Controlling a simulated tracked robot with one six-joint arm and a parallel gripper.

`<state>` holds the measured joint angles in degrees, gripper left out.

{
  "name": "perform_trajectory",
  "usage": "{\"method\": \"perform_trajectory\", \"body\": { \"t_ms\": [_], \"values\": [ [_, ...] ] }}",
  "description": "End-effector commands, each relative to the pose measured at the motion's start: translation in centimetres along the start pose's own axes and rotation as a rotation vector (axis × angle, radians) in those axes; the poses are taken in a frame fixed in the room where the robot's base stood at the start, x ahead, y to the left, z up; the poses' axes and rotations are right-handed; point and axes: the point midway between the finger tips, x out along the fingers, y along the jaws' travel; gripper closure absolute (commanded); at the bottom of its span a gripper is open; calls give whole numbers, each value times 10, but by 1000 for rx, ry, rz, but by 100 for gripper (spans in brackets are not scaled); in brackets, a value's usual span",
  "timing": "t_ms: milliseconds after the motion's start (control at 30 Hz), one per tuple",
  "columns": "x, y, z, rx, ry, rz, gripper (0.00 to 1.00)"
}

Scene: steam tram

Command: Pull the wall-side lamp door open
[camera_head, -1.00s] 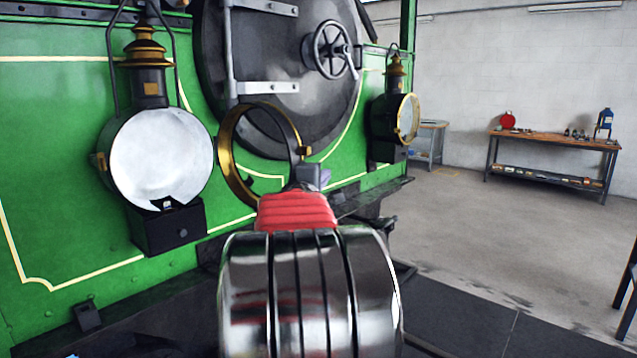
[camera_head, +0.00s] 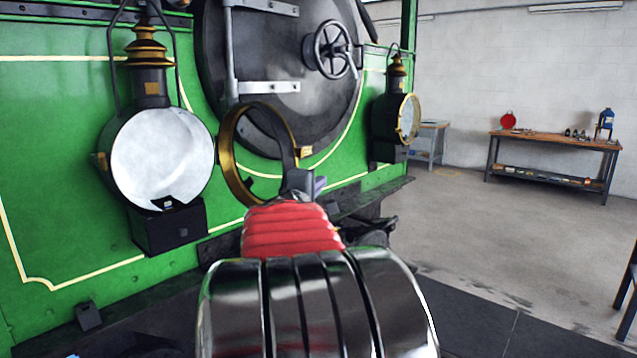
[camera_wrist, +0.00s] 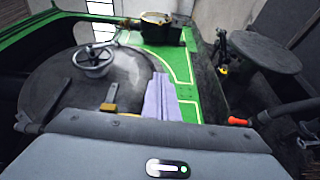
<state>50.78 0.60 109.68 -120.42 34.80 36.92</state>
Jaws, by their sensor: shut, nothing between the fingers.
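The near left lamp (camera_head: 160,158) has a round white interior, and its brass-rimmed door ring (camera_head: 228,160) stands swung out to the right. The far right lamp (camera_head: 384,118), nearer the workshop wall, has its brass-rimmed glass door (camera_head: 409,118) in place over its front; it looks shut. In the wrist view a brass-topped lamp (camera_wrist: 158,32) stands at the top on the green front. My gripper (camera_head: 318,185) is shut and empty, just below and right of the open ring; contact cannot be told. Its pale purple fingers also show in the wrist view (camera_wrist: 160,97).
The dark round smokebox door with its handwheel (camera_head: 331,49) lies between the lamps. A black buffer (camera_wrist: 262,52) stands at the right in the wrist view. A wooden workbench (camera_head: 555,140) stands by the wall. Open floor lies right of the engine.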

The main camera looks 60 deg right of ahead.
Motion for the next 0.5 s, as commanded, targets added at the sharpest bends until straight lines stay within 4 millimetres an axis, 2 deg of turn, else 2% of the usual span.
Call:
{"method": "perform_trajectory", "body": {
  "t_ms": [167,267,500],
  "values": [
    [-20,-8,-3,51,-14,-42,100],
    [-39,-14,-9,96,-18,-76,100],
    [-97,-35,-28,219,-14,-191,100]
  ]
}}
